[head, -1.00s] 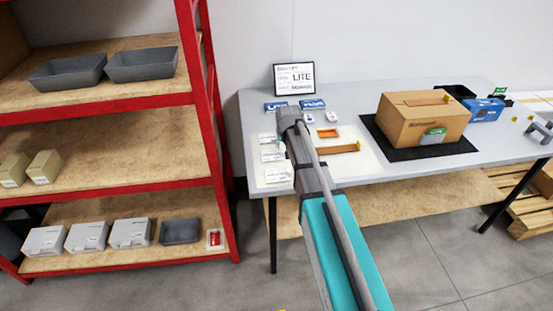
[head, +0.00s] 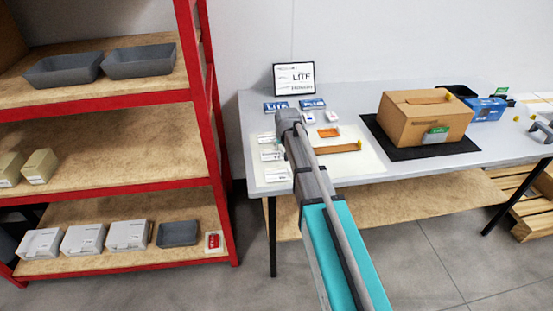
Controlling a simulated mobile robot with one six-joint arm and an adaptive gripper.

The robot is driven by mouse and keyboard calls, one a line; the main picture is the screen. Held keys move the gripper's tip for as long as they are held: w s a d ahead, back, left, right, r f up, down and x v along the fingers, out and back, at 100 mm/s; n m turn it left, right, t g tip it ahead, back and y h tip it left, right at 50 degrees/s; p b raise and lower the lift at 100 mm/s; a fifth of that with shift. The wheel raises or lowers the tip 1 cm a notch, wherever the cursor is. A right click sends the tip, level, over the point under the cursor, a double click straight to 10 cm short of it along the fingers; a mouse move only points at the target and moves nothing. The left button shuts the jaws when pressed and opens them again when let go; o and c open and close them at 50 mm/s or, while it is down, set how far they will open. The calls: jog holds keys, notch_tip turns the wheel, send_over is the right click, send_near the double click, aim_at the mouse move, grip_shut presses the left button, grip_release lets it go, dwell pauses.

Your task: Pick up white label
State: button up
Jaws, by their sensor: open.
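Several white labels lie on a pale mat (head: 360,165) at the left end of the grey table. One white label (head: 277,175) is at the front left, another white label (head: 271,155) is behind it, and a third (head: 266,138) is farther back. Two small white pieces (head: 308,117) (head: 332,116) with coloured marks lie farther back to the right. Which one is the task's label I cannot tell. My arm reaches over the mat just right of the left labels.
Blue LITE and PLUS boxes (head: 277,106) (head: 313,103) lie behind the labels, with a framed sign (head: 294,77) at the back. An orange piece (head: 328,132) and a brown strip (head: 346,148) are on the mat. A cardboard box (head: 425,118) stands right. A red shelf (head: 215,130) is left.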

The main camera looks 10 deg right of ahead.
jog(key=shift+b+x, duration=0.5)
jog(key=shift+x, duration=0.35)
jog(key=shift+c, duration=0.2)
grip_shut()
